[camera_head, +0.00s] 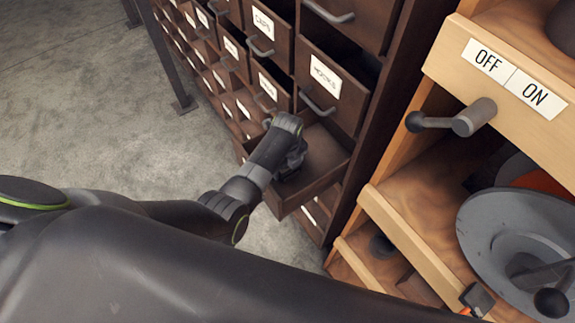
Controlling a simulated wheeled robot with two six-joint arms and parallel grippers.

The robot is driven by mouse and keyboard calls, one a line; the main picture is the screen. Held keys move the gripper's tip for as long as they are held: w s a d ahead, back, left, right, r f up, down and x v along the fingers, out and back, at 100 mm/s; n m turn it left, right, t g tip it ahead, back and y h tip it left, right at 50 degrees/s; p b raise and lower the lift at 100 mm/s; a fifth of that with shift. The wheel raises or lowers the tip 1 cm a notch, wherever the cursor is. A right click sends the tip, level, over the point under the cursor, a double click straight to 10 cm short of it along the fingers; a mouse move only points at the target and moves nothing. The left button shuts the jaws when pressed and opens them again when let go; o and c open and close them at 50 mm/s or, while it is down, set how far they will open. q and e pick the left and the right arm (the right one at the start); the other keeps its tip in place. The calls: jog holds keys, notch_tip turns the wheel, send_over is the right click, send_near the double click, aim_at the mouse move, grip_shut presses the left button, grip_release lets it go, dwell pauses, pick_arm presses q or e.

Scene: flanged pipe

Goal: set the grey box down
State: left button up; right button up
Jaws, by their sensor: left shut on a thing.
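My left gripper (291,168) reaches into an open brown drawer (328,152) of the cabinet, near the middle of the view. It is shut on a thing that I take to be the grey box. The box is hidden by the gripper and wrist, and I cannot tell whether it touches the drawer's floor. My right gripper cannot be made out.
The dark wooden cabinet (388,85) has several labelled drawers with grey handles. To the right, a light wooden shelf (398,228) carries OFF and ON labels (513,77), a lever (455,118) and a grey disc (520,228). Bare concrete floor (85,110) lies left.

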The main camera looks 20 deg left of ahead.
pick_arm(q)
jog(key=o, duration=1.1)
jog(key=shift+f, duration=0.1)
jog(key=shift+o, duration=0.4)
jog(key=shift+r, duration=0.7)
notch_tip(320, 180, up, 11)
